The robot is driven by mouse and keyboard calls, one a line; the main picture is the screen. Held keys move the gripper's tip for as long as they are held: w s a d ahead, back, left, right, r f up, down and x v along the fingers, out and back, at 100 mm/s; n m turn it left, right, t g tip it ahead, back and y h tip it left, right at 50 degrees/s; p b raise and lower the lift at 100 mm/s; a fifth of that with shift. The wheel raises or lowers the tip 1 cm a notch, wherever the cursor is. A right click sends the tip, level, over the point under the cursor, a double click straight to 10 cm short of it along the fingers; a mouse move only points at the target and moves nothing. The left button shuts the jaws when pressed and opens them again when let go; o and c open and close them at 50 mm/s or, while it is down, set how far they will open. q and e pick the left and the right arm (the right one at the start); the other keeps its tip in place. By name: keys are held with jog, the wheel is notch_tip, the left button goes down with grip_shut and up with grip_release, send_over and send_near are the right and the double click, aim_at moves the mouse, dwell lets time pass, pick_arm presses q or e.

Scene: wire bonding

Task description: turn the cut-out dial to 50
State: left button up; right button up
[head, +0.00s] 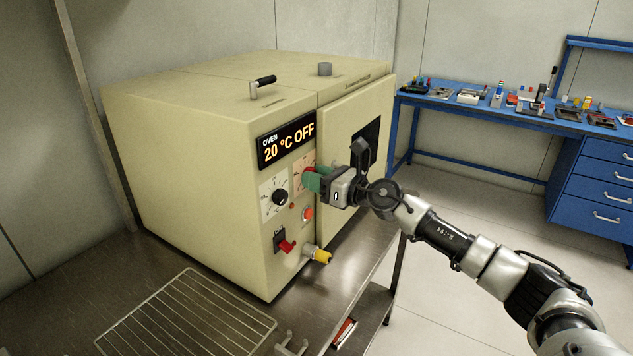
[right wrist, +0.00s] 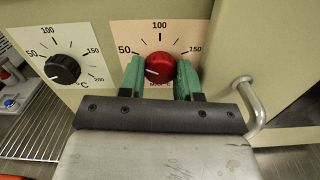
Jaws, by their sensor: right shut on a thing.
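The cut-out dial (right wrist: 160,66) is a red round knob on a pale scale plate, marked 50, 100 and 150, in the right wrist view. Its white mark points left and slightly down, a little below the 50 label. My right gripper (right wrist: 160,78) is shut on the dial, one green finger on each side. In the head view my right gripper (head: 311,179) reaches the oven's front panel from the right and hides most of the dial. My left gripper is not in view.
The cream oven (head: 190,150) reads 20 °C OFF. A black dial (right wrist: 62,69) is left of the red one. Below are a red switch (head: 287,246), a red button (head: 308,214) and a yellow knob (head: 322,256). A door handle (right wrist: 252,105) stands close right of my gripper.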

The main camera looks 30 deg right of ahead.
jog(key=shift+n, duration=0.3)
jog(key=o, duration=0.9)
jog(key=shift+o, duration=0.2)
jog(key=b+v, duration=0.5)
jog(key=v, duration=0.5)
jog(key=shift+s+d, duration=0.25)
jog(key=shift+s, duration=0.05)
